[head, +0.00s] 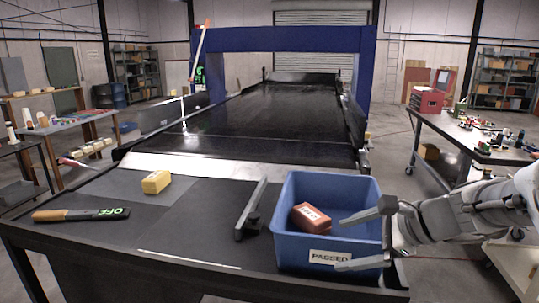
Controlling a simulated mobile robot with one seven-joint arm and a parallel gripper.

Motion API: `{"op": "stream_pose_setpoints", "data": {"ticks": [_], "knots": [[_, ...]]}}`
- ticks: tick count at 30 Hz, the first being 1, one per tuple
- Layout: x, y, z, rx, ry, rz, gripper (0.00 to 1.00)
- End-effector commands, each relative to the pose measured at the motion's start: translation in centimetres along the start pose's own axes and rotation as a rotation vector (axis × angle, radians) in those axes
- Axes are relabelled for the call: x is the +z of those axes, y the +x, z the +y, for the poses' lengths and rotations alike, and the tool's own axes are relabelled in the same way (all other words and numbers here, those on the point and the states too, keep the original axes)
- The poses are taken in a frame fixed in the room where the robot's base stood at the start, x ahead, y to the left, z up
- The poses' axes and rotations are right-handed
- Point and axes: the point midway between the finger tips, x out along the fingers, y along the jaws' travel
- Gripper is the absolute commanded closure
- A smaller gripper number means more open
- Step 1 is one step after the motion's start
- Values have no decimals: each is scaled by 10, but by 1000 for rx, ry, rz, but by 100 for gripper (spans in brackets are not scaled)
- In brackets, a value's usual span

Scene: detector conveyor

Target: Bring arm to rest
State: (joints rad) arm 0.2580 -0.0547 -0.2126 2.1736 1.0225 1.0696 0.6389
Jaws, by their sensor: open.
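My gripper (362,239) comes in from the right and is over the right side of the blue bin (289,240). Its two grey fingers are spread apart, with nothing between them. The bin carries a "PASSED" label on its front. A red-brown block (311,217) with a white label lies tilted inside the bin, to the left of the fingers and apart from them. My arm (460,215) stretches in from the right edge of the picture. How close the fingers are to the bin's wall is hard to tell.
A yellow block (156,182) and a wand reading "OFF" (82,214) lie on the dark table (180,225). A grey bar (251,208) stands left of the bin. The conveyor (270,125) runs back under a blue arch (284,39). A cluttered bench (455,133) stands at right.

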Motion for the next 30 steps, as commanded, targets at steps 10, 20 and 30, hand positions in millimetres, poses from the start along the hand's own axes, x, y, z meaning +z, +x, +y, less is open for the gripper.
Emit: {"op": "stream_pose_setpoints", "data": {"ticks": [10,20,30], "knots": [[11,0,132,314,-953,226,0],[-16,-22,183,542,-1650,439,0],[-20,-28,186,587,-1759,481,0]]}}
